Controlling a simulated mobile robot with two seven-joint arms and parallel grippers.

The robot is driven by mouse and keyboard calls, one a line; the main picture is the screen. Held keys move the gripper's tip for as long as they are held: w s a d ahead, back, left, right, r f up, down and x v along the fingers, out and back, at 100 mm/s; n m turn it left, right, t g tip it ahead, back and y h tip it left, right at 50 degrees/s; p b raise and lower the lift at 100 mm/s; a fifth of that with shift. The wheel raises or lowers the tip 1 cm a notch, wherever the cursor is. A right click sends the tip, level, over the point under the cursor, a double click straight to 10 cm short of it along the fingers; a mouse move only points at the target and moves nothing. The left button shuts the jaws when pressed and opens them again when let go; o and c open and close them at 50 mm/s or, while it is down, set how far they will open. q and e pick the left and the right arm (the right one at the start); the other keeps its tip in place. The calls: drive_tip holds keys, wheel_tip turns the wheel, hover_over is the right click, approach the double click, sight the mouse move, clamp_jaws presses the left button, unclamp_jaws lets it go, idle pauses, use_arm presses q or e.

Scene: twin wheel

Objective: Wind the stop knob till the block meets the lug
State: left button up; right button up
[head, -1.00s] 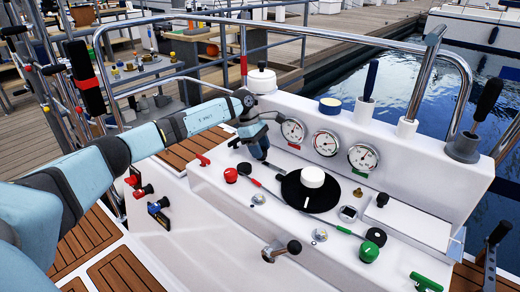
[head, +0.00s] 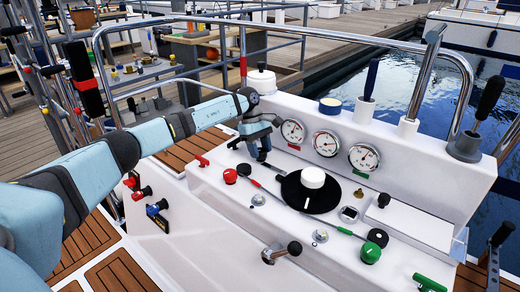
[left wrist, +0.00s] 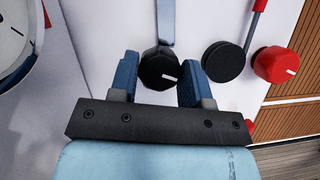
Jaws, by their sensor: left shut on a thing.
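My left gripper (head: 262,156) is at the back left of the white console, below the leftmost gauge. In the left wrist view its two blue fingers (left wrist: 158,75) stand on either side of a black faceted knob (left wrist: 159,68) with a white mark, and it is shut on this knob. In the head view the knob is largely hidden by the gripper. A flat grey metal strip (left wrist: 166,22) runs away from the knob in the left wrist view. I cannot make out the block or the lug for certain. My right gripper is in neither view.
A black disc (left wrist: 222,61) and a red knob (left wrist: 276,64) sit close beside the gripper. Gauges (head: 293,131) stand behind it. A black turntable (head: 290,192) with a white cap (head: 313,178) is to the right. A steel rail (head: 190,18) arches behind the console.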

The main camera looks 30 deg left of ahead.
sight(261, 150)
use_arm(q)
drive_tip(key=o, duration=0.9)
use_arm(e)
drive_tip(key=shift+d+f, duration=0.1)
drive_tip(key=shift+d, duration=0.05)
use_arm(q)
drive_tip(key=shift+a+r, duration=0.1)
drive_tip(key=shift+r, duration=0.15)
drive_tip(key=p+v, duration=0.1)
drive_tip(key=v, duration=0.3)
drive_tip(key=shift+w+a+r, duration=0.1)
drive_tip(key=shift+a+r, duration=0.05)
drive_tip(key=shift+r, duration=0.2)
drive_tip(key=p+v, duration=0.2)
drive_tip(key=v, duration=0.6)
drive_tip(key=shift+a+r, duration=0.15)
drive_tip(key=shift+r, duration=0.1)
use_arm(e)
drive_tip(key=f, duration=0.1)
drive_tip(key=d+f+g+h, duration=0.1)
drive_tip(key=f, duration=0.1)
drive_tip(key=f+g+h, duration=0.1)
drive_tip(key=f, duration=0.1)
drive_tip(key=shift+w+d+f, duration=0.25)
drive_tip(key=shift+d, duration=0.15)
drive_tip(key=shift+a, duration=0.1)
